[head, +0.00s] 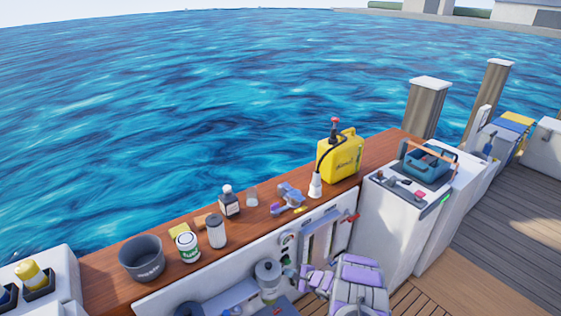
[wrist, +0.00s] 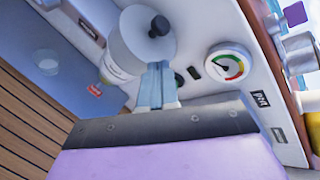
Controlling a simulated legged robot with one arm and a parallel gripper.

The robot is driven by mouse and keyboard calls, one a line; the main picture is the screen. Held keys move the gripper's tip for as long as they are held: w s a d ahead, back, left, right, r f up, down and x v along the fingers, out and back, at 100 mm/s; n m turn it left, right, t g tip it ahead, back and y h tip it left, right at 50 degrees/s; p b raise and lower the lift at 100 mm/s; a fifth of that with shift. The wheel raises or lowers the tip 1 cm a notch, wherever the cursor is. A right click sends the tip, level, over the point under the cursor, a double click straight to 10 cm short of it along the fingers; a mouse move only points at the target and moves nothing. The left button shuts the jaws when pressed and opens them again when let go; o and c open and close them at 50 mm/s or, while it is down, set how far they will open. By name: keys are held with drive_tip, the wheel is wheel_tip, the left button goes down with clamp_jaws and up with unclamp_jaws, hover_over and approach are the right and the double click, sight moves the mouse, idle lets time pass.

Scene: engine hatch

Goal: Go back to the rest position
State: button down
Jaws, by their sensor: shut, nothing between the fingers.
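My gripper (wrist: 156,86) shows in the wrist view as two grey-blue fingers, closed together with nothing between them. In the head view my purple and white arm is at the bottom, folded low in front of the engine hatch. The fingertips point toward a pale round housing with a black knob (wrist: 158,28), which also shows in the head view (head: 268,270). I cannot tell whether they touch it. A round gauge (wrist: 229,64) with a coloured scale is to the right of the fingers. A red valve handle (head: 351,216) is on the hatch wall.
A blue toolbox (head: 425,168) stands right.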

drive_tip(key=s+a+r+n+g+y, duration=0.2)
drive_tip(key=a+r, duration=0.3)
drive_tip(key=r, duration=0.4)
drive_tip(key=s+a+r+n+g+y, duration=0.1)
drive_tip(key=s+a+r+n, duration=0.2)
drive_tip(key=r, duration=0.7)
drive_tip(key=s+a+r+n+g, duration=0.2)
drive_tip(key=s+r+n+g, duration=0.1)
drive_tip(key=s+r, duration=0.4)
drive_tip(key=s+a+r+n+g, duration=0.2)
drive_tip(key=s+a+r+n, duration=0.1)
drive_tip(key=s+r, duration=0.4)
drive_tip(key=s+d+r+n+g+h, duration=0.2)
drive_tip(key=s+d+r, duration=0.15)
drive_tip(key=s, duration=0.35)
drive_tip(key=s+d+r+n+g+h, duration=0.1)
drive_tip(key=s+d+r+n+h, duration=0.1)
drive_tip(key=s+r, duration=0.45)
drive_tip(key=s+d+n+h, duration=0.1)
drive_tip(key=s+d+h, duration=0.7)
drive_tip(key=s+d, duration=0.9)
drive_tip(key=s, duration=0.4)
drive_tip(key=shift+s+d+t, duration=0.15)
drive_tip(key=shift+d+t, duration=0.25)
